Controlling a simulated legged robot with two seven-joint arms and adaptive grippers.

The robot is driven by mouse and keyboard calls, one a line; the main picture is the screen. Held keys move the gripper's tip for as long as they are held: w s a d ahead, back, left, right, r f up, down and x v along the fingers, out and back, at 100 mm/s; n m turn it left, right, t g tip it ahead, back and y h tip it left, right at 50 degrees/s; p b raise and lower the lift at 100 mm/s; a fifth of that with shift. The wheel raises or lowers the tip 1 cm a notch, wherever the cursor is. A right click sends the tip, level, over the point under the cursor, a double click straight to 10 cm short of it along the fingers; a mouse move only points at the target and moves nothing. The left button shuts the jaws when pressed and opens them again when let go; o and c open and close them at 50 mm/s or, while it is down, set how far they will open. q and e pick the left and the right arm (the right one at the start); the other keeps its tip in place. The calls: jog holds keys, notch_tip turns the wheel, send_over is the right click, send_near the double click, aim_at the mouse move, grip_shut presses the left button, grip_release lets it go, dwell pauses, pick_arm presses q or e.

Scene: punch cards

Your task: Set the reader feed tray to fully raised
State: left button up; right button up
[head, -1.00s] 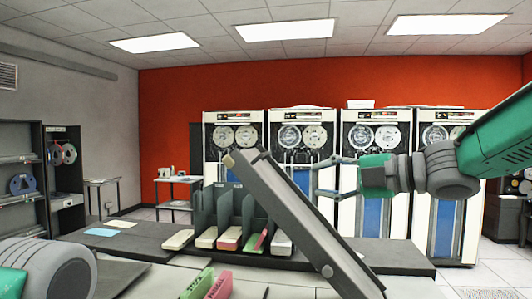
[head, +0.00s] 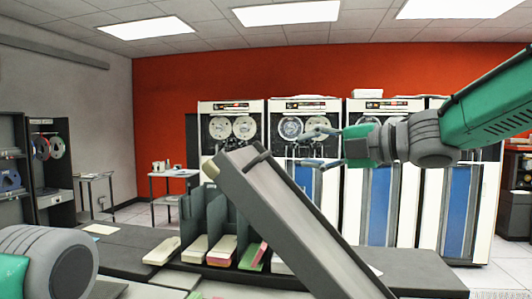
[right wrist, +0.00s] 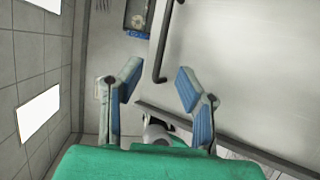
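The feed tray (head: 292,212) is a long grey channel in the head view. It slopes up to the left, with its upper end raised and its lower end cut off by the bottom edge. A dark bar (head: 257,160) crosses it near the top. My right gripper (head: 311,148) is open and empty, pointing left, above and to the right of the tray's upper part in the picture. In the right wrist view its two blue-padded fingers (right wrist: 159,84) are spread apart. My left gripper is out of view.
Dark upright dividers (head: 216,216) stand behind the tray, with card stacks (head: 222,249) in front. The dark desk (head: 130,248) spreads to both sides. Tape cabinets (head: 375,205) line the red wall. The air around my right gripper looks free.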

aim_at(267, 156)
jog(key=p+x, duration=0.1)
jog(key=x, duration=0.4)
jog(key=p+x, duration=0.1)
jog(key=x, duration=0.5)
jog(key=shift+w+d+f, duration=0.1)
jog(key=shift+w+f, duration=0.05)
jog(key=shift+f, duration=0.05)
jog(key=shift+w+f, duration=0.15)
jog(key=shift+w, duration=0.15)
jog(key=shift+s, duration=0.1)
grip_shut()
